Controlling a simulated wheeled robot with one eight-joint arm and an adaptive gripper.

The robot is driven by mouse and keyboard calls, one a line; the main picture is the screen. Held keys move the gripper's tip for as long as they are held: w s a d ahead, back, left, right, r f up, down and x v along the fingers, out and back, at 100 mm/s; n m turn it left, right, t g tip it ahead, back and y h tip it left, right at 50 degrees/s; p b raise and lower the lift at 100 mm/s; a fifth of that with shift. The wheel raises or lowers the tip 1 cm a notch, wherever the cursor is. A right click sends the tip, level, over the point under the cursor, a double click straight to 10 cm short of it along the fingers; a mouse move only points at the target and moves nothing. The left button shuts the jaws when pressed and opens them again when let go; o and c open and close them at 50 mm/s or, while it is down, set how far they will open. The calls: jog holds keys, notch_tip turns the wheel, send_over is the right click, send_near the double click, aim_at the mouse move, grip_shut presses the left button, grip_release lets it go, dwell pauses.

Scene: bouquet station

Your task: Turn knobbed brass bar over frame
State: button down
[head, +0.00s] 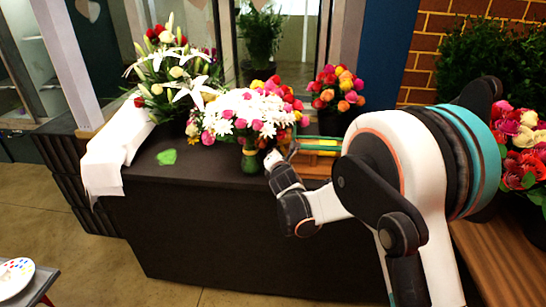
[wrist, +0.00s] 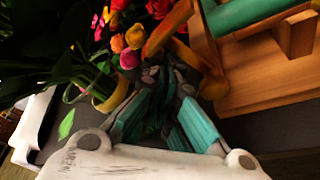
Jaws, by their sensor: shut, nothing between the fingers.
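A wooden frame (head: 320,169) stands on the dark counter behind my gripper, and it shows close up at the upper right of the wrist view (wrist: 240,85). A green roll (wrist: 245,12) lies in it. A brass-coloured bar (wrist: 168,30) runs along the frame's near left side in the wrist view, with a rounded part (wrist: 213,87) at its lower end.
A green vase (head: 251,158) with white and pink flowers stands close left of my gripper. More bouquets stand behind, including a red and orange one (head: 337,90). White cloth (head: 108,150) hangs over the counter's left end. A green patch (head: 167,157) lies on clear counter.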

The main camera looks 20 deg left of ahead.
jog(key=shift+w+d+r, duration=0.2)
jog(key=shift+d+r, duration=0.3)
jog(key=shift+d, duration=0.25)
dwell(0.3)
